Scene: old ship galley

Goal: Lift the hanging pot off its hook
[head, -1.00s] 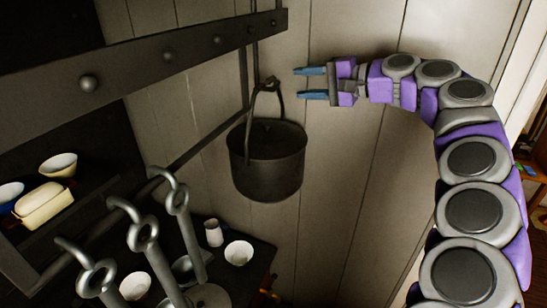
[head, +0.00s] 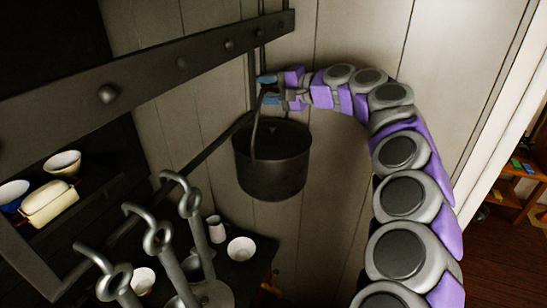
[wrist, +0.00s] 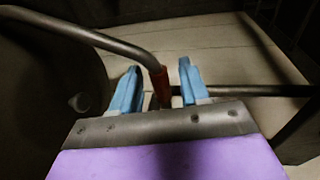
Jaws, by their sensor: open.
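A dark round pot (head: 272,165) hangs by its bail handle (head: 256,130) below the dark beam in the head view. My gripper (head: 266,88) is at the top of the handle, with its blue fingers on either side of it. In the wrist view my gripper (wrist: 158,88) is open, and a reddish-brown upright piece (wrist: 160,86) at the end of the grey handle bar (wrist: 90,38) stands between the blue fingers. The left finger is close to it; I cannot tell whether it touches. The hook itself is mostly hidden behind my gripper in the head view.
A dark riveted beam (head: 180,62) runs above and left of the pot. Several grey ring-topped rods (head: 160,240) stand at lower left. White cups and bowls (head: 241,249) sit on a dark surface below. A plank wall (head: 350,40) is behind.

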